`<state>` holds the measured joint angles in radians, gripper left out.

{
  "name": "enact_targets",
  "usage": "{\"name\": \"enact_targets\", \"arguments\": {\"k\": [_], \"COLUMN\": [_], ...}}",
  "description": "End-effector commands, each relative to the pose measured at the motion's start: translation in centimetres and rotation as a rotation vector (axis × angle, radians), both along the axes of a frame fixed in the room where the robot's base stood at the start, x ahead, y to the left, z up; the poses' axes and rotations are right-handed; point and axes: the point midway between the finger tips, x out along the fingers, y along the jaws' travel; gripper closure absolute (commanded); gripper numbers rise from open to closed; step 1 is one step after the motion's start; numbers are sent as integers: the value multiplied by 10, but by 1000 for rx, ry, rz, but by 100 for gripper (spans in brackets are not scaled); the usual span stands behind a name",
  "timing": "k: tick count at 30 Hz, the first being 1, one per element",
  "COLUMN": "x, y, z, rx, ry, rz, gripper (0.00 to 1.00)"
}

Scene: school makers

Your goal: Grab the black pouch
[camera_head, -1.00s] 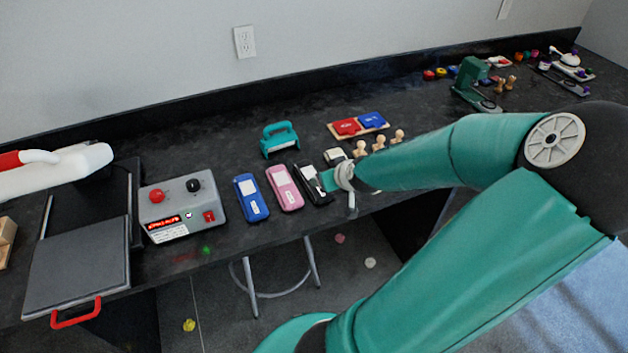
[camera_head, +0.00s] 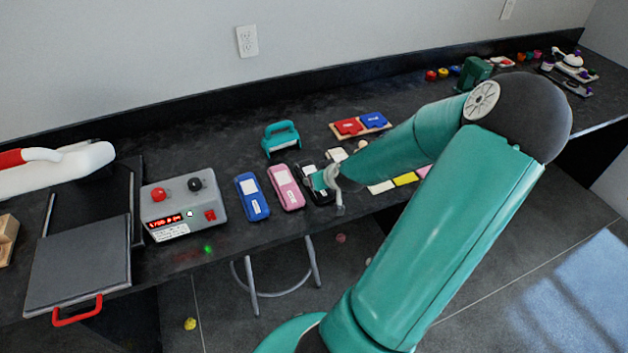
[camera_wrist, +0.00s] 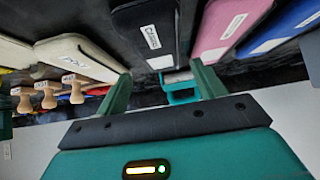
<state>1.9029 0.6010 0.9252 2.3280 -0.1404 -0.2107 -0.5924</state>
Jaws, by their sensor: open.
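The black pouch (camera_head: 306,182) lies on the dark bench, right of the pink pouch (camera_head: 286,188) and the blue pouch (camera_head: 251,198). It has a white label. My gripper (camera_head: 320,181) is over the black pouch's right side in the head view and hides part of it. In the wrist view, my gripper (camera_wrist: 161,86) is open, its two teal fingers apart with nothing held between them. The black pouch (camera_wrist: 132,20) shows ahead of the fingertips with its label visible. Whether the fingers touch it cannot be told.
A teal handled tool (camera_head: 281,140) stands behind the pouches. A grey control box (camera_head: 184,207) and a press with a red handle (camera_head: 77,312) are at left. The bench's front edge is close.

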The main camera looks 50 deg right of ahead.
Motion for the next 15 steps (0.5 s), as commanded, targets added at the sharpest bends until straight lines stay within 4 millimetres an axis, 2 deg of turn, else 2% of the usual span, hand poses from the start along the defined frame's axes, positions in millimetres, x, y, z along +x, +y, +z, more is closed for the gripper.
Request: {"name": "enact_targets", "arguments": {"k": [5,15], "x": [5,31], "y": [-2,-14], "z": [-6,-38], "rx": [-1,1], "ry": [0,0], "rz": [2,2], "gripper": [31,31]}}
